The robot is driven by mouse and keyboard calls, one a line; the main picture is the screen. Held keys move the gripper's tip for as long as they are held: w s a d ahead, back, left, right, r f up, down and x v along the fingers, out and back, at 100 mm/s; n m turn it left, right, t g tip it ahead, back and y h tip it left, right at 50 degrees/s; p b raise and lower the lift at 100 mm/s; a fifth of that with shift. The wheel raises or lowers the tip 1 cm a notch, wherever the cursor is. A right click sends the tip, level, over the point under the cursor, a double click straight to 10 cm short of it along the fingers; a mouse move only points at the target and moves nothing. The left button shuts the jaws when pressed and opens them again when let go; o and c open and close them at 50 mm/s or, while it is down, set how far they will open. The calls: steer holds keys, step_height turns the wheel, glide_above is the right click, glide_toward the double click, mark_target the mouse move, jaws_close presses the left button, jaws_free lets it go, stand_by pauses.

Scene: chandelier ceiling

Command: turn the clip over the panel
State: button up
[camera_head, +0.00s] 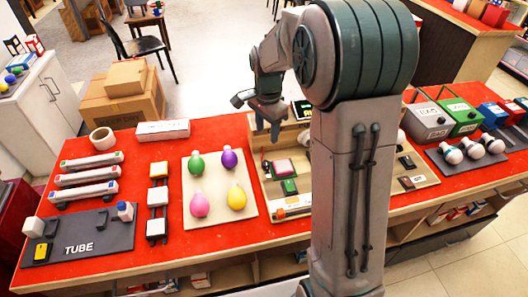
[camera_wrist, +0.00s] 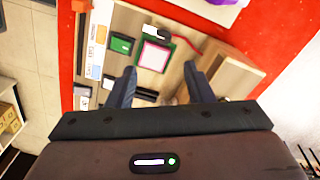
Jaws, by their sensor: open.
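A square panel (camera_head: 284,166), pale pink with a green edge, lies on a wooden board (camera_head: 263,190) on the red table. The panel also shows in the wrist view (camera_wrist: 155,56). A small black-and-white piece (camera_wrist: 153,33) at its edge, beside a red wire, may be the clip; I cannot tell for sure. My gripper (camera_head: 273,131) hangs above the board's back part, pointing down. In the wrist view my gripper (camera_wrist: 161,82) is open and empty, its fingers apart on either side below the panel.
A green block (camera_head: 289,187) sits in front of the panel, and a wooden block (camera_wrist: 233,78) stands near one finger. A pale board with colored bulbs (camera_head: 217,214) lies to the left. My arm hides part of the table's middle. Bins and white bulbs stand at the right.

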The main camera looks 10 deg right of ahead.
mark_target(266, 162)
steer(key=shift+m, duration=0.4)
steer(key=f, duration=0.4)
steer(key=f+p, duration=0.1)
steer(key=f, duration=0.4)
steer(key=w+f+p, duration=0.1)
steer(key=f, duration=0.4)
steer(key=shift+f, duration=0.15)
steer(key=c, duration=1)
